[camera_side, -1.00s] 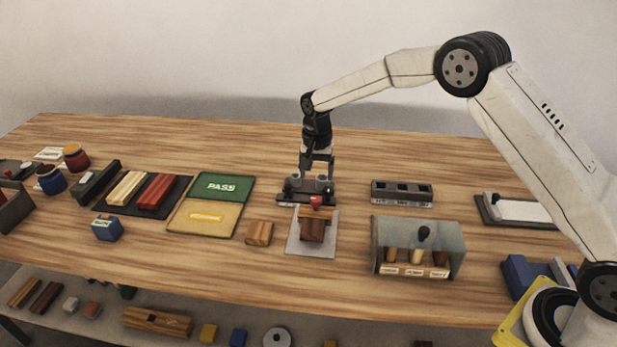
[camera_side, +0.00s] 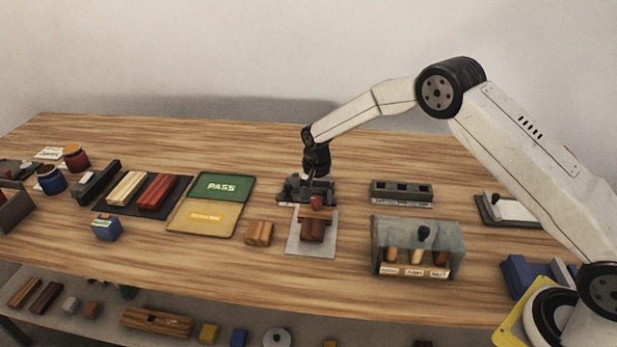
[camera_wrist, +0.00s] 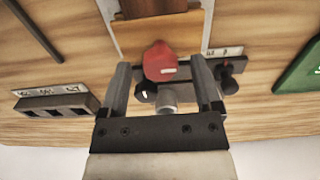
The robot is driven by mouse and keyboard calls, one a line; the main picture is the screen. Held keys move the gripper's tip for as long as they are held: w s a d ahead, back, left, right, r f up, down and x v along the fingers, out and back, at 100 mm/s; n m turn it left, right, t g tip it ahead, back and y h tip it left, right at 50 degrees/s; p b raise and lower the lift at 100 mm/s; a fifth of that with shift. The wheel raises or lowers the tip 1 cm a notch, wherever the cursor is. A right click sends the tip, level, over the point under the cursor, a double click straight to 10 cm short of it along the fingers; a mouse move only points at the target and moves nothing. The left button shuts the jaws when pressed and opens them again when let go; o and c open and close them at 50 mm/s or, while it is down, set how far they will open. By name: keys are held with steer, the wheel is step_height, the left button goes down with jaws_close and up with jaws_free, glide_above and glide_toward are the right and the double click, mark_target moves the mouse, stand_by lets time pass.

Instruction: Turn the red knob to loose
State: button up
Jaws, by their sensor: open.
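The red knob (camera_side: 316,202) sits at the front of a dark fixture (camera_side: 291,197), just behind a brown block on a grey plate. In the wrist view the red knob (camera_wrist: 160,61) shows a small pale mark and lies just beyond the fingertips, near the middle. My gripper (camera_side: 316,186) is low over the fixture, pointing down. In the wrist view my gripper (camera_wrist: 158,68) is open, with one finger to each side of the knob's line. A grey cylinder and dark knobs lie between and beside the fingers. Whether a finger touches the knob cannot be told.
The brown block (camera_side: 312,230) on its grey plate (camera_side: 297,245) is close in front. A slotted dark rack (camera_side: 402,193) and a grey bin (camera_side: 375,246) with handles stand to the right.

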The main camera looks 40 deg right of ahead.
jaws_close()
stand_by(0.3)
steer(key=shift+n, duration=0.3)
steer(key=n, duration=0.8)
steer(key=shift+n, duration=0.3)
steer(key=n, duration=0.4)
steer(key=shift+n, duration=0.3)
steer(key=n, duration=0.4)
